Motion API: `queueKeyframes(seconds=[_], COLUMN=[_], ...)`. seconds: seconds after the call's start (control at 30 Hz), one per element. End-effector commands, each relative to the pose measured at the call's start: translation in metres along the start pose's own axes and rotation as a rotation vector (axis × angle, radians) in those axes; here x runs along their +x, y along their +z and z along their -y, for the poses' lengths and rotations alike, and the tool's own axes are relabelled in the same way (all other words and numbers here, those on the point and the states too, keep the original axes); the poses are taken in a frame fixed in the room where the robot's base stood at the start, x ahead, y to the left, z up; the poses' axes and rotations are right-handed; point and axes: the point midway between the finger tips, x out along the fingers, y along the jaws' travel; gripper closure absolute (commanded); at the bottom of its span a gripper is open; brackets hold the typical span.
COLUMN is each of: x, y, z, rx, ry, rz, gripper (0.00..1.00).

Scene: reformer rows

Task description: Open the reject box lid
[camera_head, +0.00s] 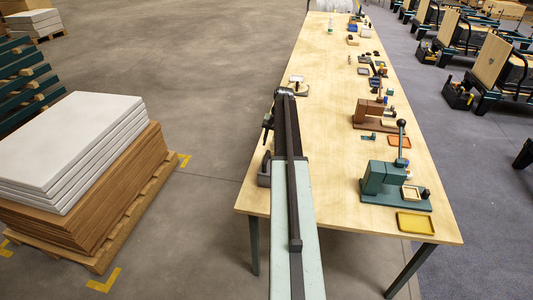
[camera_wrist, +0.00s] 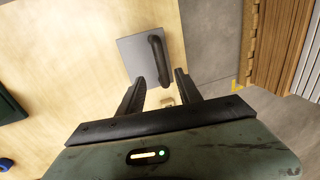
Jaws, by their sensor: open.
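In the wrist view, the reject box lid (camera_wrist: 135,52) is a flat grey plate at the table's edge. A dark, rounded bar handle (camera_wrist: 157,55) runs along it. My gripper (camera_wrist: 163,77) is open, with one dark finger on each side of the handle's lower end in the picture. I cannot tell the height gap or any contact. In the head view, a dark grey box (camera_head: 264,170) at the table's left edge seems to be the reject box, partly hidden by my arm. My gripper (camera_head: 267,128) shows there just beyond it, beside the arm.
The wooden table (camera_head: 330,110) carries a green lever press (camera_head: 380,180), a yellow tray (camera_head: 415,223) and a brown press (camera_head: 370,115) on its right side. A board stack (camera_head: 75,160) stands on the floor to the left.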

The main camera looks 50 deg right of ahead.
Motion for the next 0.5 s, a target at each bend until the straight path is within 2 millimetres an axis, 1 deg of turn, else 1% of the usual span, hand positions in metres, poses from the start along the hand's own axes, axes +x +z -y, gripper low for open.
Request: queueKeyframes(seconds=[0.17, 0.5], x=[0.015, 0.073], y=[0.001, 0.002], z=[-0.001, -0.001], rx=[-0.002, -0.002], ry=[0.001, 0.001], rz=[0.0, 0.0], gripper=[0.59, 0.59])
